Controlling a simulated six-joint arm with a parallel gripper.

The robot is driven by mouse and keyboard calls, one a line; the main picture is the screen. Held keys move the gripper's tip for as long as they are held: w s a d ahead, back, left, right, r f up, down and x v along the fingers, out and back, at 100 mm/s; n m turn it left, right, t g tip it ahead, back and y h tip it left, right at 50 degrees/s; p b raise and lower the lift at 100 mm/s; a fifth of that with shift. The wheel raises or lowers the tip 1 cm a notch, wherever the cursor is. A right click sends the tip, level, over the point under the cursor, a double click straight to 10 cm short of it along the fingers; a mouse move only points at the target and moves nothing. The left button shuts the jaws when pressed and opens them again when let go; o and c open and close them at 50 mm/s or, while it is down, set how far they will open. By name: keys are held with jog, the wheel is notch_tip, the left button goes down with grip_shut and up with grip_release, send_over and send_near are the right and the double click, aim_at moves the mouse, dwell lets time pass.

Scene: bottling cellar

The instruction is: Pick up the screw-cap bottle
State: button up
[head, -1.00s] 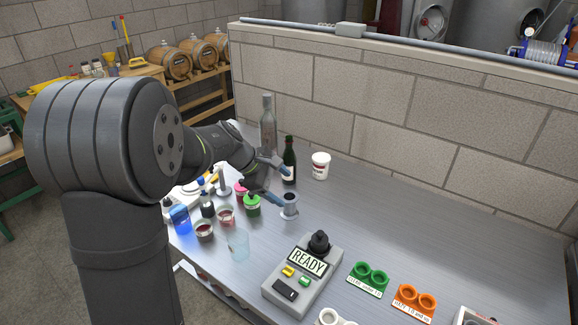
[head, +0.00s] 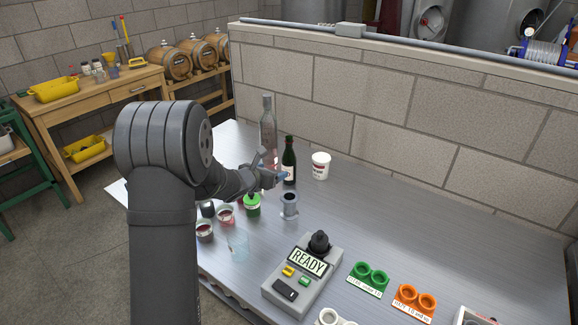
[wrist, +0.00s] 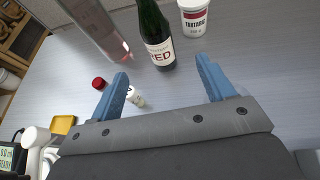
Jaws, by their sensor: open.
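A dark green bottle (head: 289,165) with a white label stands upright near the wall; in the wrist view the bottle (wrist: 152,30) lies ahead, between the lines of the two fingers. A taller clear bottle (head: 268,128) stands upright behind it to the left, and shows at the upper left in the wrist view (wrist: 97,30). I cannot tell from the closures which is the screw-cap bottle. My gripper (head: 272,168) is open and empty, just left of the green bottle; its blue fingers (wrist: 160,72) are spread wide, with the bottle beyond their tips.
A white labelled tub (head: 320,166) stands right of the green bottle. A READY box (head: 303,272) is in front. A small vial (wrist: 135,97) lies below the fingers.

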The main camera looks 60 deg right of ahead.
aim_at(287, 165)
jog(key=x, duration=1.1)
jog(key=shift+d+f, duration=0.15)
jog(key=shift+d, duration=0.1)
jog(key=shift+w+x, duration=0.15)
jog(key=shift+x, duration=1.15)
jog(key=shift+w+x, duration=0.15)
jog(key=shift+x, duration=1.15)
jog(key=shift+a+f, duration=0.1)
jog(key=c, duration=1.3)
jog(key=shift+r, duration=0.2)
jog(key=shift+r, duration=1)
notch_tip(287, 165, up, 2)
jog(key=shift+s+a+r, duration=0.15)
jog(key=shift+s+r, duration=0.95)
jog(key=shift+s, duration=0.8)
jog(key=shift+s+a+r, duration=0.15)
jog(key=shift+s+r, duration=0.95)
jog(key=shift+s, duration=0.8)
jog(key=shift+s+a+r, duration=0.2)
jog(key=shift+s+r, duration=0.9)
jog(key=shift+s, duration=0.85)
